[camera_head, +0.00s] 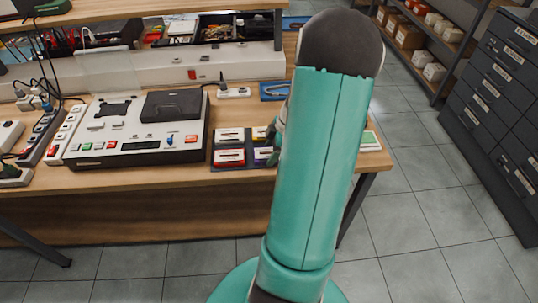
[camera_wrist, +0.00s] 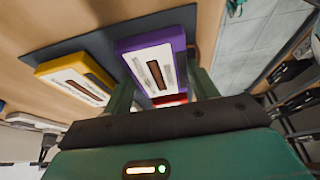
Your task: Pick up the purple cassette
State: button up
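The purple cassette (camera_wrist: 150,58) has a white label with a brown window. It lies on the dark tray (camera_wrist: 100,42) and fills the upper middle of the wrist view. My gripper (camera_wrist: 163,77) is open. Its two green fingers are spread, with the cassette ahead of and between their tips. I cannot tell whether they touch it. In the head view my gripper is mostly hidden behind my arm.
A yellow cassette (camera_wrist: 75,80) lies beside the purple one. A red cassette (camera_wrist: 170,99) shows between the fingers. A large deck (camera_head: 137,130) stands left on the wooden table, with a long white unit (camera_head: 150,68) behind. The table's right edge is close by.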

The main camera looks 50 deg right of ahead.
jog(key=c, duration=0.4)
